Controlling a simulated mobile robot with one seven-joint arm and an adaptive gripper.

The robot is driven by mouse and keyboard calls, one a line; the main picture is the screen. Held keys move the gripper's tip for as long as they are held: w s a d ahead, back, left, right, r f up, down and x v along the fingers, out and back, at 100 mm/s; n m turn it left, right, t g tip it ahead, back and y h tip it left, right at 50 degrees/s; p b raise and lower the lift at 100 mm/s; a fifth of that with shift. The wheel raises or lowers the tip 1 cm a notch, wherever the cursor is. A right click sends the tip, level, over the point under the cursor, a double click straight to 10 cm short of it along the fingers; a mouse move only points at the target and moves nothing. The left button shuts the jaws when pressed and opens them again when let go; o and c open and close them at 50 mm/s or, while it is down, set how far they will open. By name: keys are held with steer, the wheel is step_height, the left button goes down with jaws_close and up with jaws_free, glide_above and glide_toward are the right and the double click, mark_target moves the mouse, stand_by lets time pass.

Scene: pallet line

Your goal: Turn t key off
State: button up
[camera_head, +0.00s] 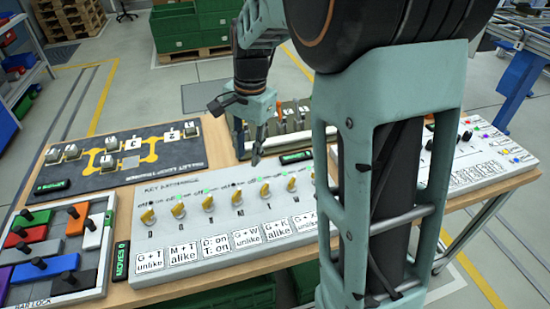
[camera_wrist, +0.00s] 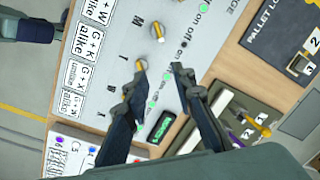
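The white key switchboard (camera_head: 230,213) lies on the table with a row of yellow keys and "on off" marks. A yellow key (camera_head: 264,190), which looks like the T key, is in the right half of the row. In the wrist view a yellow key (camera_wrist: 158,30) stands beside the letter M. Another yellow key (camera_wrist: 140,66) shows at the left fingertip, partly hidden by it; its letter is hard to read. My gripper (camera_head: 256,155) hangs over the back edge of the switchboard. Its two fingers (camera_wrist: 159,71) are apart with nothing between them.
Labelled rule cards (camera_head: 215,245) line the board's front edge. A black puzzle board (camera_head: 120,155) is behind left, a coloured block tray (camera_head: 58,245) at left, and a white panel (camera_head: 470,155) at right. A tool rack (camera_wrist: 235,115) is behind the switchboard. My arm hides its right end.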

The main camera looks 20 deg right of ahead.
mark_target(265, 186)
steer(key=shift+n+g+h, duration=0.3)
steer(key=shift+h, duration=0.1)
steer(key=d+f, duration=0.1)
steer(key=f, duration=0.2)
steer(key=d+f, duration=0.1)
steer(key=f, duration=0.3)
steer(key=s+d+f, duration=0.1)
steer(key=f, duration=0.3)
steer(key=shift+s+d+f, duration=0.1)
steer(key=shift+d+f, duration=0.1)
jaws_close()
